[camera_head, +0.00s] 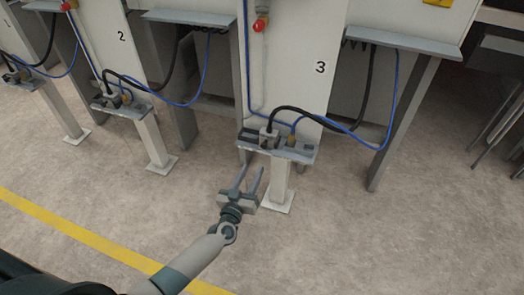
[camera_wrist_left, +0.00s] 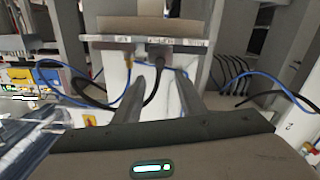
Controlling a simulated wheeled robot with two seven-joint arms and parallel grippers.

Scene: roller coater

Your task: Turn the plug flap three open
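Station three is the white column marked 3 (camera_head: 320,67). A small grey shelf (camera_head: 300,155) stands on a post in front of it. On the shelf are a grey plug unit (camera_head: 268,138) with a black cable and a brass-coloured connector (camera_head: 291,141) with a blue line. The flap is too small to tell apart from the unit. My left gripper (camera_head: 251,172) is open and empty, just below and in front of the shelf's left part, apart from it. In the left wrist view, its spread fingers (camera_wrist_left: 162,85) point at a shelf edge with cables. My right gripper is not in view.
Station two's shelf (camera_head: 122,106) with plugs and cables stands to the left, and another lies beyond it. Blue and black cables (camera_head: 380,140) loop right of station three. A grey leg (camera_head: 400,125) stands there.

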